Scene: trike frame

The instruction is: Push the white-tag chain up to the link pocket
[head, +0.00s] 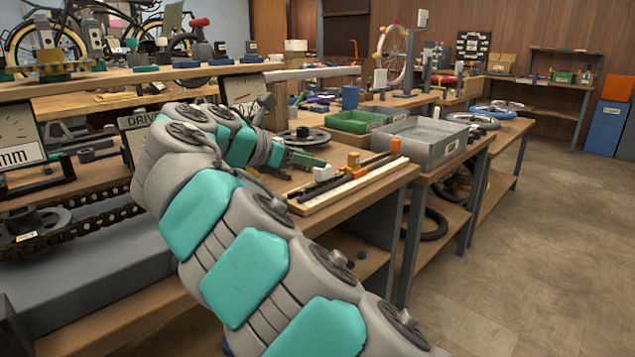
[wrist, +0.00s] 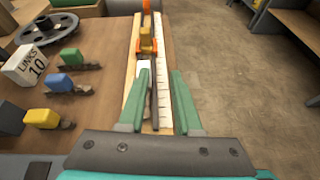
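A white tag (wrist: 143,68) shows just ahead of my left fingertip in the wrist view, on a light wooden board. It also shows in the head view (head: 322,173). A dark strip (wrist: 155,100), perhaps the chain, lies lengthwise on the board between my fingers. Yellow and orange blocks (wrist: 147,42) stand farther along the board; I cannot tell which part is the link pocket. My gripper (wrist: 161,70) is open above the board, fingers apart, with no object visibly clamped. Whether the left finger touches the white tag is unclear. In the head view my gripper (head: 303,162) is partly hidden by my arm.
Left of the board lie blue, green and yellow tagged pieces (wrist: 60,84), a LINKS 10 box (wrist: 25,66) and a dark wheel (wrist: 46,33). A grey metal bin (head: 425,150) and green tray (head: 352,122) stand beyond. Open floor (wrist: 245,75) lies right of the bench.

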